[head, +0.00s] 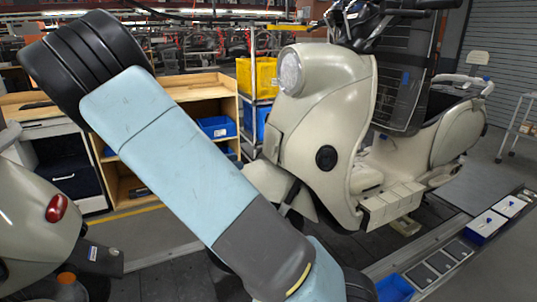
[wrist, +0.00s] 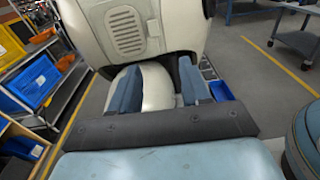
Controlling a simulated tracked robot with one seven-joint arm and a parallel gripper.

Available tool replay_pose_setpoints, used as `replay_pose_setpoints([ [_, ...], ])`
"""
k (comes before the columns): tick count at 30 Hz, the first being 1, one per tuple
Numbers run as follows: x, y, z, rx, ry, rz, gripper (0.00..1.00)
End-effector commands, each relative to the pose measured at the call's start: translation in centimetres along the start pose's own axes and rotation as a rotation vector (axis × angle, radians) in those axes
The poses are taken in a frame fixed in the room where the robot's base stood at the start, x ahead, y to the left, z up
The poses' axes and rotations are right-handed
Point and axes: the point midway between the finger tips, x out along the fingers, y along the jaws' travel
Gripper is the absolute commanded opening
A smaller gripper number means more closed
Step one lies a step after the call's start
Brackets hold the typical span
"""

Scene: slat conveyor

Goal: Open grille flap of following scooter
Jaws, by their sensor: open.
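The following scooter (head: 322,130) is cream coloured and stands right of centre in the head view, its round headlight facing left. In the wrist view, its front shield (wrist: 164,28) fills the top. The grille flap (wrist: 126,30), a cream panel with rows of slots, sits on that shield, and no gap shows around it. The front fender (wrist: 157,88) lies below it. My gripper (wrist: 158,70) is open and empty, its two blue-grey fingers apart with the fender seen between them. The flap appears above the left finger, not between the fingers. The head view does not clearly show my gripper.
Another scooter (head: 35,225) with a red tail light stands at the left edge. A wooden shelf unit (head: 210,92) and a rack with a yellow bin (head: 257,77) stand behind. Parts trays (head: 440,262) line the conveyor's near side. Open floor (wrist: 254,75) shows right in the wrist view.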

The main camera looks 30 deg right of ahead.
Motion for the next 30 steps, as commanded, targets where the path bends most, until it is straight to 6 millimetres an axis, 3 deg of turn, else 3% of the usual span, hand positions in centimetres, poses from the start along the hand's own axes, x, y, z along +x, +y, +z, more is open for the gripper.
replay_pose_setpoints([
  [4, -0.7, 0.6, 0.1, -0.018, -0.048, 0.021, 0.47],
  [8, 0.0, 0.7, 0.2, -0.021, -0.055, 0.024, 0.47],
  [30, 11.5, 0.9, 0.7, -0.019, -0.053, 0.022, 0.47],
])
